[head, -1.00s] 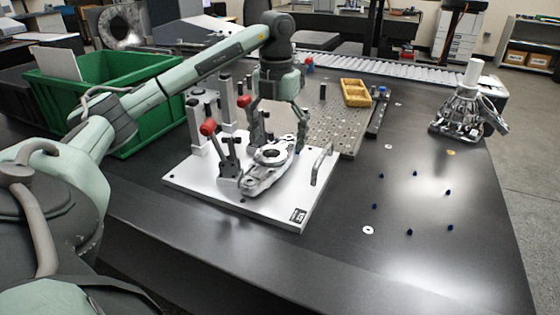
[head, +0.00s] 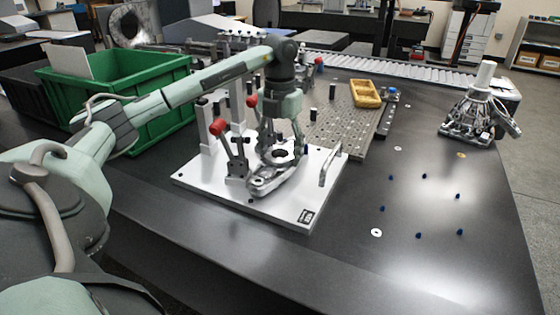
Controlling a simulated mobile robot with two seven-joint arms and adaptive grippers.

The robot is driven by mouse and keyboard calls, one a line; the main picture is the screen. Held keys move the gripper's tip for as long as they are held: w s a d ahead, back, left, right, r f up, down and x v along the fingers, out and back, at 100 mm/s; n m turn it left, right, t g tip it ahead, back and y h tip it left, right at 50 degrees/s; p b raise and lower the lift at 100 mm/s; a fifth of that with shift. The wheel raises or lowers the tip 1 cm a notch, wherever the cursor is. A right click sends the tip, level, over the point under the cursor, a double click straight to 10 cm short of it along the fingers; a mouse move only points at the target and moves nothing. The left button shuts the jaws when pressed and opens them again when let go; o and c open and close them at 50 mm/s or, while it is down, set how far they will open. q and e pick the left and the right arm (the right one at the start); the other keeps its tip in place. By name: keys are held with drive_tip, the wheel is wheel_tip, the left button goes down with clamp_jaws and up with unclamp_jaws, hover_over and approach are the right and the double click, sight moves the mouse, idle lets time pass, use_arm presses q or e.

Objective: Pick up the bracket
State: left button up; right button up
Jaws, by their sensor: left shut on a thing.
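The bracket (head: 270,179) is a silver cast metal part with a round opening. It lies on the light metal fixture plate (head: 322,185) in the head view, beside the red-knobbed clamps (head: 217,128). My left gripper (head: 282,147) points down over the bracket's far part, its fingers shut on it. The fingertips are partly hidden against the metal. I cannot tell whether the bracket is clear of the plate. My right gripper is not in view.
A green bin (head: 140,92) stands at the left behind my left arm. A perforated plate (head: 345,128) with a yellow tray (head: 366,93) lies behind the fixture. Another metal casting (head: 472,112) stands at the right. Several small blue pins (head: 419,236) dot the dark table.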

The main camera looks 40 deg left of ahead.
use_arm(q)
drive_tip(key=c, duration=0.4)
drive_tip(key=shift+c, duration=0.2)
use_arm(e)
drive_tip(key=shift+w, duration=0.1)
use_arm(q)
drive_tip(key=shift+r, duration=0.1)
drive_tip(key=shift+w+r, duration=0.1)
drive_tip(key=shift+r, duration=0.35)
drive_tip(key=r, duration=0.2)
drive_tip(key=d+r, duration=0.1)
drive_tip(key=shift+r, duration=0.35)
drive_tip(key=d+r+p, duration=0.1)
drive_tip(key=d+r, duration=0.2)
drive_tip(key=d, duration=0.2)
drive_tip(key=s+d+r+p, duration=0.1)
drive_tip(key=d+r, duration=0.2)
drive_tip(key=d, duration=0.2)
drive_tip(key=shift+d+r, duration=0.15)
drive_tip(key=shift+d, duration=0.2)
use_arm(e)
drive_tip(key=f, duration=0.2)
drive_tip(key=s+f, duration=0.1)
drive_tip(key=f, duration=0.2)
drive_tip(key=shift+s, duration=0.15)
use_arm(q)
drive_tip(key=shift+s, duration=0.15)
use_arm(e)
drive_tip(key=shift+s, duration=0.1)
